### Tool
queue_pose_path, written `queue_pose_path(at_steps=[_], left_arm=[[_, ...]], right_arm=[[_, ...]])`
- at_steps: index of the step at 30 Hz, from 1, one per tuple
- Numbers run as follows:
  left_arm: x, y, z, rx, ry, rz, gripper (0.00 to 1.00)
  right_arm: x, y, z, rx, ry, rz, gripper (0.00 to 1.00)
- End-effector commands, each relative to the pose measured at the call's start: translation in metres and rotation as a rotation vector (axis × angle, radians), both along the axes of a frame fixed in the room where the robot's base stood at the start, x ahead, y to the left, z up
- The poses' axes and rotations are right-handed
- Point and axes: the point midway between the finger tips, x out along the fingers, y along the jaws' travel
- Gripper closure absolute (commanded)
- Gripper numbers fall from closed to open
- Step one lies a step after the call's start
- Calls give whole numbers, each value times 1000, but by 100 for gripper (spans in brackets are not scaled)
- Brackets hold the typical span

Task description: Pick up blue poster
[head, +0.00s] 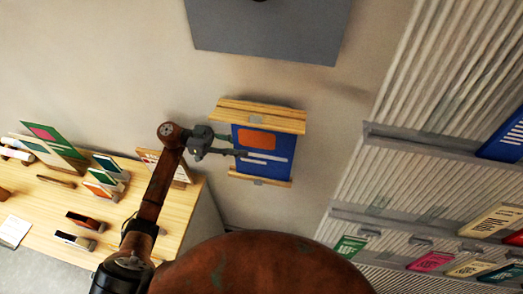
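A blue poster (277,145) with an orange block and white lines is in the middle of the head view. A wide light-wood strip (262,117) runs along its upper edge and a narrower one along its lower edge, each with a grey clip. My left gripper (238,152) reaches in from the left, and its fingertips overlap the poster's left edge. I cannot tell whether the fingers are closed on the poster or only in front of it. What supports the poster is not clear. My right gripper is not in view.
A wooden table (50,207) with several small stands and cards is at left. A ribbed grey rack (400,190) with colored cards fills the right side, including another blue panel (506,138). A grey panel (268,35) is at the top. Plain beige surface surrounds the poster.

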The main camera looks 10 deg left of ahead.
Motion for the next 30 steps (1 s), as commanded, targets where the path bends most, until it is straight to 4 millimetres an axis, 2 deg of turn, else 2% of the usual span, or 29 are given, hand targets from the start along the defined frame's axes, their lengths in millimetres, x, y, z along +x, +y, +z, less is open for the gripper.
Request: queue_pose_path(at_steps=[6,12,21,30], left_arm=[[-2,-28,4,-5,-1,-3,77],[-4,-52,2,-3,-2,-2,77],[-4,-56,-1,0,-2,-1,77],[-4,-56,-1,0,-2,-1,97]], right_arm=[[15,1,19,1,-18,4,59],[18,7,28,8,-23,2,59],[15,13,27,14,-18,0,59],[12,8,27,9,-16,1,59]])
